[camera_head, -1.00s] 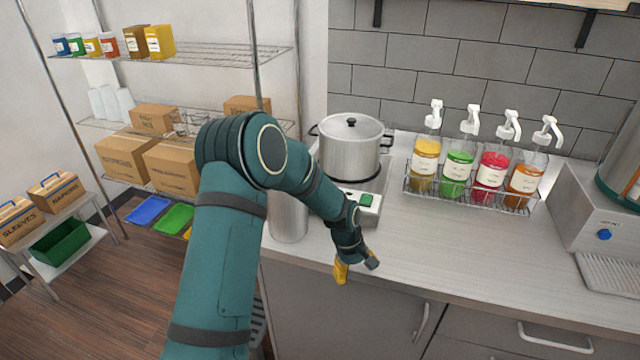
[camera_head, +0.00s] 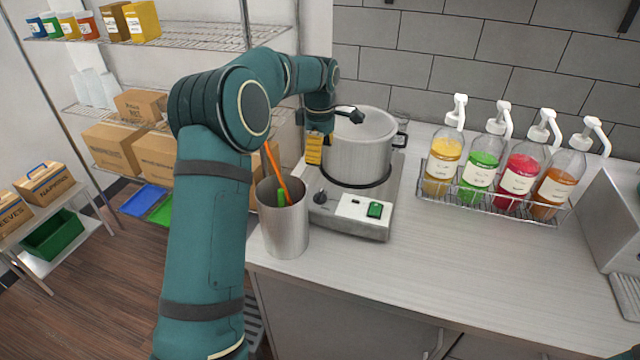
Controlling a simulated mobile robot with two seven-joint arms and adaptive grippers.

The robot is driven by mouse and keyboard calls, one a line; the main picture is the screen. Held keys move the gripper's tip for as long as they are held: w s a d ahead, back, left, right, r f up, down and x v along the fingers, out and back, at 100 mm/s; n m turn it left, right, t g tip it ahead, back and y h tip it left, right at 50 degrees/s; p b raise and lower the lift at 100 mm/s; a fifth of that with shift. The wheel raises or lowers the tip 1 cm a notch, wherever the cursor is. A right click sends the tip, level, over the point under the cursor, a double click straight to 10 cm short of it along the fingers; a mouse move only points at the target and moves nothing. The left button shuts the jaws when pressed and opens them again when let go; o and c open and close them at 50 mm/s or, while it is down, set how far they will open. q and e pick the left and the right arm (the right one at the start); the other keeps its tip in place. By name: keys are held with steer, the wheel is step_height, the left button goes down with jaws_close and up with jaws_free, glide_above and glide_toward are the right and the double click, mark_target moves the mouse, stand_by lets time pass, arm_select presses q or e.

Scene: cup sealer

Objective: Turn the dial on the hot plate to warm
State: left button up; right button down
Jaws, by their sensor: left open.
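The hot plate (camera_head: 345,222) stands on the counter, with a small dark dial (camera_head: 321,198) on the left of its front panel and a green switch (camera_head: 375,210) on the right. The dial's setting is too small to read. A steel pot (camera_head: 360,150) with a lid sits on the hot plate. My left gripper (camera_head: 330,138) is open, above and behind the dial, beside the pot's left side and close to its lid. One yellow fingertip points down in front of the pot wall. I cannot tell whether it touches the pot.
A steel cup (camera_head: 284,225) with an orange stick and a green item stands just left of the hot plate. A wire rack (camera_head: 490,202) of several pump bottles is at the right. The counter (camera_head: 440,270) in front is clear.

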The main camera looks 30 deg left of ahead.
mark_target(320, 193)
arm_select(q)
steer(key=f, duration=1.3)
steer(key=shift+s+d+f, duration=0.2)
steer(key=shift+s, duration=0.05)
steer(key=c, duration=1.2)
